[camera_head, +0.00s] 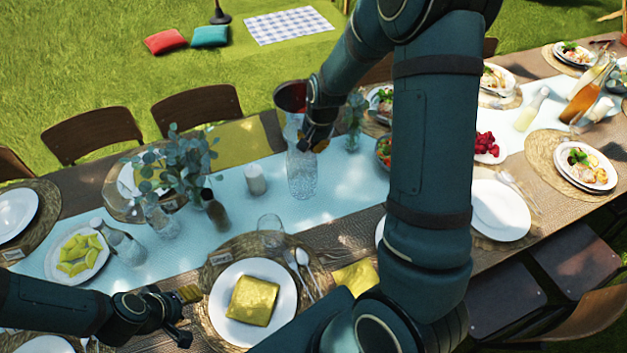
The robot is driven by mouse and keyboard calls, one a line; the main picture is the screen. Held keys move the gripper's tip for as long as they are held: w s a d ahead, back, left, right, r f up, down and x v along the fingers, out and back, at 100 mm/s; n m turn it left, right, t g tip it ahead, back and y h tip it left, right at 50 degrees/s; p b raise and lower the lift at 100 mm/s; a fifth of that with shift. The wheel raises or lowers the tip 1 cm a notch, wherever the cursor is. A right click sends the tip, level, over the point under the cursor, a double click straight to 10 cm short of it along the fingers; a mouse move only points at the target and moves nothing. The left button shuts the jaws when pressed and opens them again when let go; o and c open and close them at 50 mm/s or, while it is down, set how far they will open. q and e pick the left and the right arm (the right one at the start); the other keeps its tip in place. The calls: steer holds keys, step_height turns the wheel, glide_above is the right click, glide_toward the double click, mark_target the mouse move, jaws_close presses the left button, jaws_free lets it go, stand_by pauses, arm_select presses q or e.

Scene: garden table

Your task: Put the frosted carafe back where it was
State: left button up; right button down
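A tall pale, textured glass carafe (302,177) stands upright on the light blue runner in the middle of the table. I take it as the frosted carafe. My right gripper (312,145) reaches down from above, right at its upper part, and hides some of its neck. Whether the fingers are closed on the glass cannot be told. My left gripper (186,316) is low at the left, over the table near a place setting. Its fingers are apart with nothing between them.
A dark red-lined vessel (290,96) shows behind the carafe. A white candle (255,179), brown bottle (214,210), leafy vase (170,175) and tumbler (270,231) stand left of it. A small vase (353,125) is close on the right. Some bare runner (335,190) lies right of its base.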

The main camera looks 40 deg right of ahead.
mark_target(311, 152)
steer(key=x, duration=0.3)
steer(key=shift+s+d+f, duration=0.1)
steer(key=shift+s+f, duration=0.05)
steer(key=shift+f, duration=0.25)
steer(key=shift+s+x, duration=0.2)
steer(key=shift+x, duration=0.75)
steer(key=shift+s+x, duration=0.25)
steer(key=shift+x, duration=0.75)
steer(key=shift+d+f, duration=0.1)
steer(key=shift+s, duration=0.1)
steer(key=shift+f+b, duration=0.15)
steer(key=shift+b, duration=0.15)
steer(key=c, duration=1.1)
jaws_free()
steer(key=shift+c, duration=0.2)
